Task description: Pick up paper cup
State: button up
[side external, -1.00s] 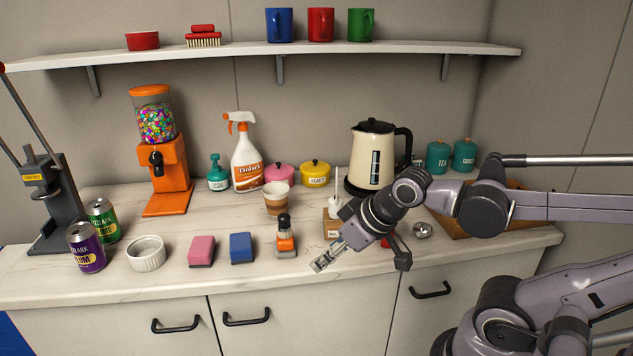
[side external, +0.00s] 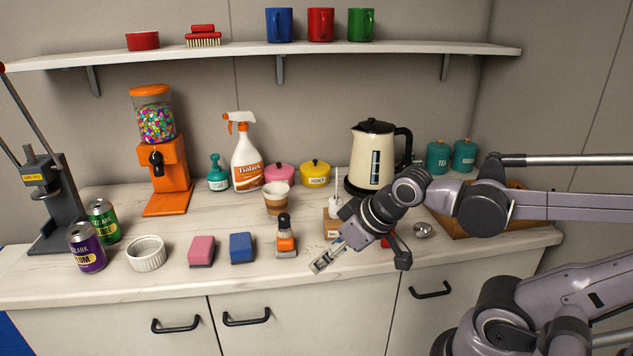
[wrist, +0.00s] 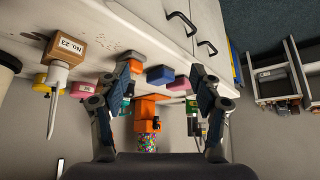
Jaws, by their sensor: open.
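I cannot make out the cup clearly in the wrist view.
A spray bottle (side external: 246,163), yellow pot (side external: 315,173) and kettle (side external: 372,157) stand behind. A labelled wooden block (side external: 331,229) is beside my gripper.

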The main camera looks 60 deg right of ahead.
aim_at(276, 189)
jog(key=o, duration=0.4)
jog(key=shift+c, duration=0.2)
jog(key=w+d+r+n+h, duration=0.1)
jog(key=w+d+r+n, duration=0.1)
jog(key=w+n, duration=0.4)
jog(key=w+d+r+n+g+h, duration=0.1)
jog(key=w+d+r+n, duration=0.1)
jog(key=w+d+n, duration=0.2)
jog(key=w+d+r+n+h, duration=0.1)
jog(key=w+d+r+n, duration=0.1)
jog(key=w+n, duration=0.5)
jog(key=shift+w+d+r+n+g, duration=0.15)
jog(key=shift+w+d+n+g, duration=0.25)
jog(key=shift+n, duration=0.5)
jog(key=shift+w+d+f+n+g+h, duration=0.15)
jog(key=shift+w+d+f+n+h, duration=0.1)
jog(key=shift+w+d+f+n, duration=1.45)
jog(key=shift+w+d+f+n+g+h, duration=0.1)
jog(key=shift+w+d+f+n+h, duration=0.2)
jog(key=shift+w+d+f+n, duration=1.35)
jog(key=shift+w+d+f+n+g+h, duration=0.2)
jog(key=shift+w+d+f+n, duration=0.75)
jog(key=shift+w+f, duration=1.35)
